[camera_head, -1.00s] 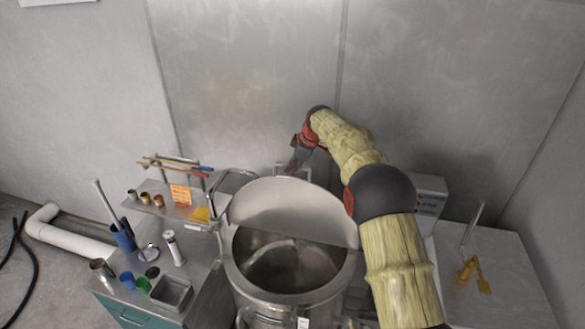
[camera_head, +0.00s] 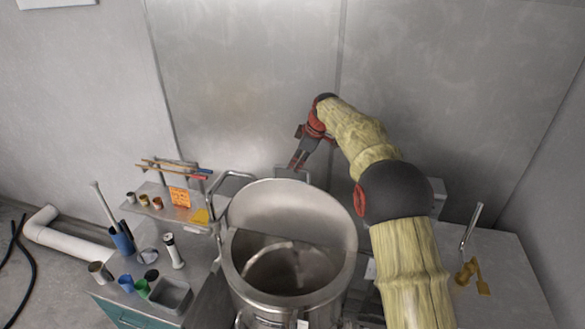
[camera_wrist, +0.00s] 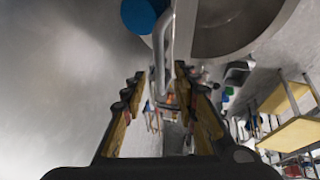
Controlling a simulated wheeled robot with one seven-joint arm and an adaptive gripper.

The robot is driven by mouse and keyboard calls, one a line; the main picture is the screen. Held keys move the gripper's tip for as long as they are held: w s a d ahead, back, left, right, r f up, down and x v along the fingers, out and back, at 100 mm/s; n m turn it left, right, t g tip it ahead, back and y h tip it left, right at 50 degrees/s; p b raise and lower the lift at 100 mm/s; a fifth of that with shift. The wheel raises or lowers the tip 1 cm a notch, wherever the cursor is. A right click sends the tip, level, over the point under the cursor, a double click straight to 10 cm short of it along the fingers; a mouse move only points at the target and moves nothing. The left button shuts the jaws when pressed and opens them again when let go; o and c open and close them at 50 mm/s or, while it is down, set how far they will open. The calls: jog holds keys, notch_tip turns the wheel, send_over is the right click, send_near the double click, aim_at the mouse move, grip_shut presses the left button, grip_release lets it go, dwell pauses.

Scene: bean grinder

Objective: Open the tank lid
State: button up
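The steel tank (camera_head: 241,282) stands at the lower middle of the head view, with its mouth uncovered and a stirring arm visible inside. Its round lid (camera_head: 285,205) is raised and stands up behind the mouth, with its inner face toward the camera. My gripper (camera_head: 296,163) is behind the lid's top edge, close to a handle bar (camera_head: 293,170). In the wrist view my gripper (camera_wrist: 160,72) has its fingers apart, with the grey bar (camera_wrist: 164,50) at the gap between the fingertips. Whether the fingers touch the bar is unclear.
A counter at the left carries cups, a grey tub (camera_head: 172,295) and a shelf (camera_head: 150,187) with an orange note (camera_head: 180,197). A right-hand table (camera_head: 510,265) holds a yellow tool (camera_head: 468,270). The back wall is close behind my arm.

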jog(key=v, duration=0.6)
